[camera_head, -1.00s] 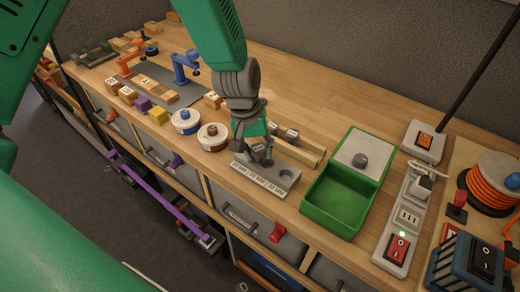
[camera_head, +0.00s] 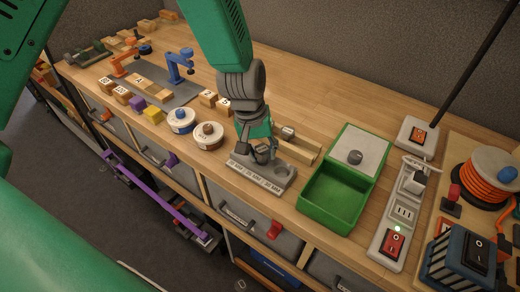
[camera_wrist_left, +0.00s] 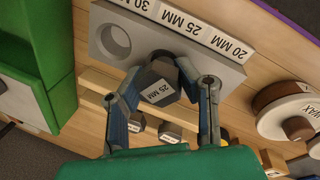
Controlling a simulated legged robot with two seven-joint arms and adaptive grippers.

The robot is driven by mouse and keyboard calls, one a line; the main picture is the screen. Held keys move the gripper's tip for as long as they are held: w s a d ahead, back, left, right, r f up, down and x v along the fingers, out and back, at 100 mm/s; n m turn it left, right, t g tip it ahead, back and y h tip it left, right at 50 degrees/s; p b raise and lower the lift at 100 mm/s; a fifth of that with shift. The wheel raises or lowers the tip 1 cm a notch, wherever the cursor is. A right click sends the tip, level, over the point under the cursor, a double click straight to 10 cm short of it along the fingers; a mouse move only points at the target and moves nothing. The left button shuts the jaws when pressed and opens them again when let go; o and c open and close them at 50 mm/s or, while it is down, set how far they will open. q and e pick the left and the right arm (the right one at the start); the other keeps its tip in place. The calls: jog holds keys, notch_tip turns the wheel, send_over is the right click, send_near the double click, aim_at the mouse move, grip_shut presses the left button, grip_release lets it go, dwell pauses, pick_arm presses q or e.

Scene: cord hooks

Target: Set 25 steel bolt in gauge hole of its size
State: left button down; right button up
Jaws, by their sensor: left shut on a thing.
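My left gripper (camera_head: 261,153) is shut on a dark grey hex-headed bolt (camera_wrist_left: 158,88) whose label reads 25 MM in the left wrist view. The bolt is over the middle of the grey gauge block (camera_head: 250,172), in line with its 25 MM label. The head hides that hole and the shank, so I cannot tell how far in it sits. The gauge (camera_wrist_left: 215,62) also has 30 MM and 20 MM labels. The open round hole (camera_wrist_left: 115,40) by the 30 MM label is empty. My right gripper is not in view.
More bolts (camera_wrist_left: 170,132) stand by a wooden strip (camera_head: 305,150) behind the gauge. A green tray (camera_head: 322,221) and a power strip (camera_head: 404,212) are to the right. Bare bench lies behind.

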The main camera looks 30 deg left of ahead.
aim_at(275, 165)
pick_arm(q)
jog(key=shift+d+r, duration=0.2)
jog(key=shift+d, duration=1.3)
jog(key=shift+a+f, duration=0.15)
jog(key=shift+a, duration=0.4)
jog(key=shift+a+f, duration=0.35)
jog(key=shift+a, duration=0.45)
jog(key=shift+d+r, duration=0.1)
jog(key=shift+d, duration=0.55)
jog(key=shift+d+r, duration=0.15)
jog(key=shift+d, duration=0.3)
jog(key=shift+a, duration=0.45)
jog(key=shift+a+p, duration=0.3)
jog(key=shift+a, duration=0.1)
jog(key=shift+d+r, duration=0.1)
jog(key=shift+d, duration=0.45)
jog(key=shift+a, duration=0.7)
jog(key=shift+d+p, duration=0.45)
jog(key=shift+p, duration=0.05)
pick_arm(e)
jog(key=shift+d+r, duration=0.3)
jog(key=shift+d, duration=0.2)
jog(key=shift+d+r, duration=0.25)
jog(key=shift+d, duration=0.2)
